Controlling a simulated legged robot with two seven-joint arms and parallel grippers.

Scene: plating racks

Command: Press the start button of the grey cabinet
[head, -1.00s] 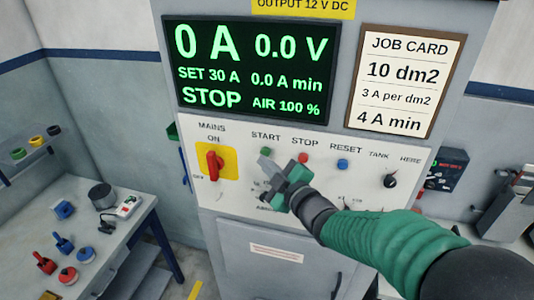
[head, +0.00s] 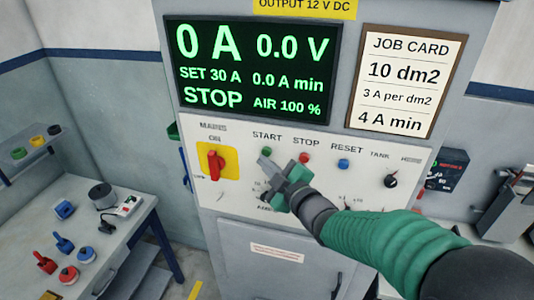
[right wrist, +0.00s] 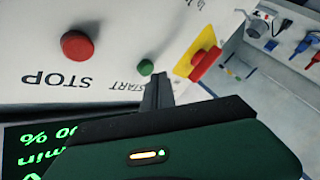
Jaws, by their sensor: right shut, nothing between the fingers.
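The grey cabinet (head: 225,110) stands in the middle of the head view, with a white control panel (head: 225,135). The green start button (head: 267,152) is under the word START; it also shows in the right wrist view (right wrist: 145,67). My right gripper (head: 263,163) is shut and empty, its tip just below the start button in the head view. In the right wrist view the shut fingers (right wrist: 157,88) point at the panel beside the button; I cannot tell if they touch it. The screen (head: 250,68) reads STOP, 0 A and 0.0 V. My left gripper is not in view.
The red stop button (head: 304,158) and blue reset button (head: 343,164) are to the right. The red mains switch (head: 215,162) on its yellow plate is to the left, at ON. A table (head: 150,207) with small tools stands at the left.

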